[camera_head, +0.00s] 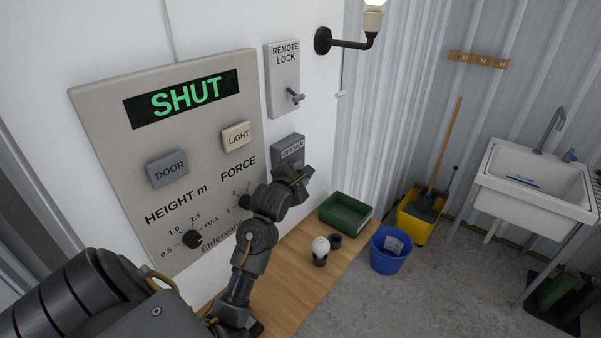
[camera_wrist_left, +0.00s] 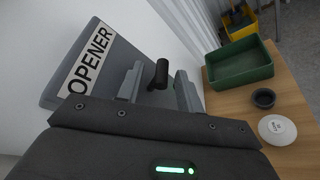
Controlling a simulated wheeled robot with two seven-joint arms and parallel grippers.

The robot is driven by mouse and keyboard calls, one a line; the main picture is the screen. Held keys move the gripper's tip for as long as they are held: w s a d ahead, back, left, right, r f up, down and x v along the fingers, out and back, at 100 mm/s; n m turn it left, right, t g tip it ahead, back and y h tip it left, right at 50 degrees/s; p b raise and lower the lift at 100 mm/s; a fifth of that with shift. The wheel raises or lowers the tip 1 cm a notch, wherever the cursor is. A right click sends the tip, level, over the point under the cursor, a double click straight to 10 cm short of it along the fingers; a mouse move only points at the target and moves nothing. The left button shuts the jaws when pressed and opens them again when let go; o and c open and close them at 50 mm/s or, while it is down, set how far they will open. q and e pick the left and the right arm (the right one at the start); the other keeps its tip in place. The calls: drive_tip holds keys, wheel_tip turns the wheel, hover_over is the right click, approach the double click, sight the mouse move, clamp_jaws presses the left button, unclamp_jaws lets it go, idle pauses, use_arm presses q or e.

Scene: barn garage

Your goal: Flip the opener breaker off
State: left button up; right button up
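The opener breaker is a grey box labelled OPENER (camera_head: 288,150) on the white wall, right of the large control panel. In the left wrist view the box (camera_wrist_left: 108,62) fills the upper left, and its short black lever (camera_wrist_left: 158,74) sticks out. My left gripper (camera_head: 298,178) is at the lower part of the box. In the left wrist view its two grey fingers (camera_wrist_left: 160,88) are apart, with the lever between their tips; I cannot tell whether either finger touches it. In the head view my gripper hides the lever. My right gripper is not in view.
The control panel (camera_head: 110,130) reads SHUT, with buttons and knobs. The remote lock (camera_head: 283,75) is above the breaker. A wooden bench (camera_head: 300,285) below holds a green tray (camera_head: 345,213), a small dark cup (camera_head: 335,241) and a bulb-like white item (camera_head: 320,247). A blue bucket (camera_head: 390,252) stands beyond.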

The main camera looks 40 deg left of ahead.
use_arm(q)
clamp_jaws()
drive_tip(key=shift+d+f+m+b, duration=0.15)
drive_tip(key=shift+f+m+b, duration=0.25)
drive_tip(key=shift+b, duration=0.15)
idle(0.4)
drive_tip(key=shift+f+m+t+y+b, duration=0.35)
drive_tip(key=shift+f+m+t+b, duration=0.2)
drive_tip(key=shift+m+b, duration=0.6)
drive_tip(key=shift+f+m+t+y+b, duration=0.45)
drive_tip(key=shift+m+b, duration=0.4)
drive_tip(key=shift+m, duration=0.6)
drive_tip(key=shift+f+m+t+y+b, duration=0.3)
drive_tip(key=shift+f+m+t+b, duration=0.25)
drive_tip(key=shift+m+b, duration=0.6)
drive_tip(key=shift+m, duration=0.35)
unclamp_jaws()
drive_tip(key=shift+r, duration=0.1)
